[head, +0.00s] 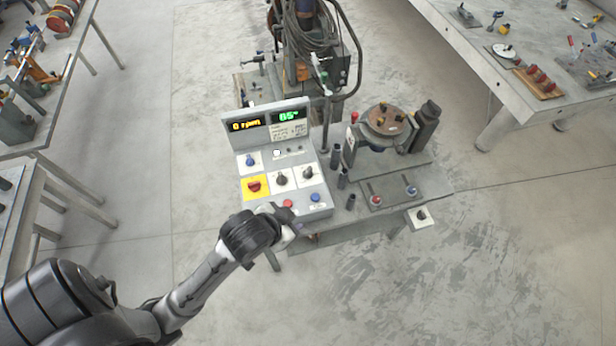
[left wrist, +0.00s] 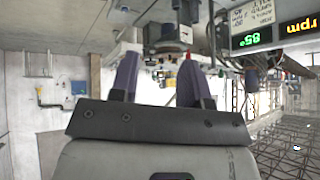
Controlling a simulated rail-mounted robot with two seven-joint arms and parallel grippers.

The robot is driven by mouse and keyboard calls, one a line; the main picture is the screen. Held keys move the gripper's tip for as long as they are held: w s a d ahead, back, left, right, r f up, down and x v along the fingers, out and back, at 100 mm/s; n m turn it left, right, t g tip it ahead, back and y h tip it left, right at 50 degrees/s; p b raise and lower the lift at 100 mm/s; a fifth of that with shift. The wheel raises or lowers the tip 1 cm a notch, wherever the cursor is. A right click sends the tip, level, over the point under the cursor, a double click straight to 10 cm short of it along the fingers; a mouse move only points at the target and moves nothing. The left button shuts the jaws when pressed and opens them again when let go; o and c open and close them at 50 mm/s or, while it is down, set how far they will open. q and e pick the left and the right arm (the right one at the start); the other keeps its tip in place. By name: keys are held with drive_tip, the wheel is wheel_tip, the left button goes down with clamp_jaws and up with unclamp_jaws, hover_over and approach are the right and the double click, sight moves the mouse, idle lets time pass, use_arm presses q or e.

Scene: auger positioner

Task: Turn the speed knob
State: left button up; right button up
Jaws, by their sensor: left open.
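A grey control panel (head: 243,202) stands on the machine table. Its face has a red knob on a yellow plate (head: 254,187), two black knobs on white plates, the left one (head: 281,179) and the right one (head: 308,174), and a blue knob (head: 249,161). Their labels are too small to read, so I cannot tell which is the speed knob. My left gripper (head: 284,212) is at the panel's lower front edge, below the black knobs. In the left wrist view its two fingers (left wrist: 157,70) are apart with nothing held between them. My right gripper is not in view.
The panel's displays read "0 rpm" (head: 245,124) and "85°" (head: 288,116). A round turntable (head: 385,120) stands right of the panel. Another black knob (head: 421,215) sits at the table's front right. Benches (head: 500,85) stand at both sides, with open floor in front.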

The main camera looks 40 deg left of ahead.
use_arm(q)
drive_tip(key=w+r+m+t+b, duration=0.1)
drive_tip(key=w+r+t+b, duration=0.2)
drive_tip(key=w+b, duration=0.4)
drive_tip(key=w+r+m+t+b, duration=0.2)
drive_tip(key=w+r+b, duration=0.15)
drive_tip(key=w, duration=0.55)
drive_tip(key=w+a+m+y+b, duration=0.1)
drive_tip(key=w+a+y+b, duration=0.1)
drive_tip(key=w+b, duration=0.75)
drive_tip(key=n+g+h+b, duration=0.2)
drive_tip(key=n+g+b, duration=0.1)
drive_tip(key=n+g, duration=0.8)
hover_over(308, 171)
wheel_tip(308, 171, down, 22)
drive_tip(key=m+g, duration=0.2)
wheel_tip(308, 171, down, 12)
drive_tip(key=shift+r+b, duration=0.15)
drive_tip(key=shift+b, duration=0.95)
drive_tip(key=shift+f, duration=0.65)
